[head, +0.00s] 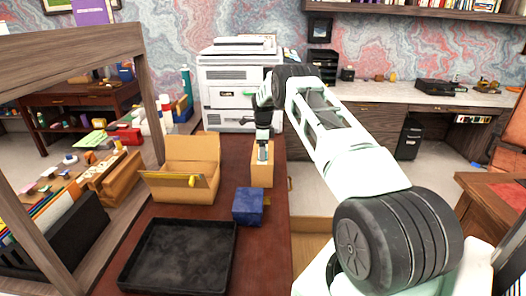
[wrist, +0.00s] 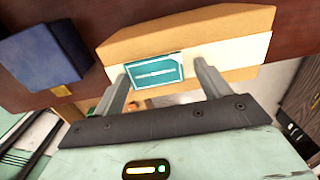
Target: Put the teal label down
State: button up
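The teal label (wrist: 154,71) lies flat against the white band (wrist: 235,52) on a tan cardboard box (wrist: 190,25). Its pale print faces the wrist camera. My gripper (wrist: 159,68) is open, with one finger on each side of the label. The left finger is close to the label's edge; a gap shows on the right. In the head view, my gripper (head: 263,150) is at the upper part of the tan box (head: 262,176), and I cannot make out the label there.
A blue box (head: 248,207) stands just in front of the tan box. An open cardboard carton (head: 182,190) is to the left, and a black tray (head: 178,260) lies nearer. A printer (head: 235,95) stands behind. The desk's right edge is close to the tan box.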

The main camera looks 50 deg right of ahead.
jog(key=shift+s+a+f, duration=0.2)
jog(key=shift+a+f, duration=0.05)
jog(key=shift+f, duration=0.25)
jog(key=shift+s+a+f, duration=0.2)
jog(key=shift+f, duration=0.25)
jog(key=shift+r+p, duration=0.25)
jog(key=shift+p, duration=0.05)
notch_tip(320, 180, up, 13)
jog(key=b, duration=0.3)
jog(key=w+a+r+n+y, duration=0.1)
jog(key=a+r+n, duration=0.25)
jog(key=a, duration=0.75)
jog(key=w+a+r+n, duration=0.15)
jog(key=a+n, duration=0.35)
jog(key=a, duration=0.5)
jog(key=s+a+r+n, duration=0.2)
jog(key=s+a+n, duration=0.3)
jog(key=a, duration=0.6)
jog(key=s+a+r+n, duration=0.1)
jog(key=s+a+n, duration=0.4)
jog(key=a, duration=0.6)
jog(key=s+a+n, duration=0.7)
jog(key=s+a, duration=0.3)
jog(key=s, duration=0.2)
jog(key=s+a+f+n, duration=0.1)
jog(key=s+f+n, duration=0.2)
jog(key=s+n, duration=0.7)
jog(key=s, duration=1)
jog(key=shift+s+a, duration=0.15)
jog(key=shift+a, duration=0.05)
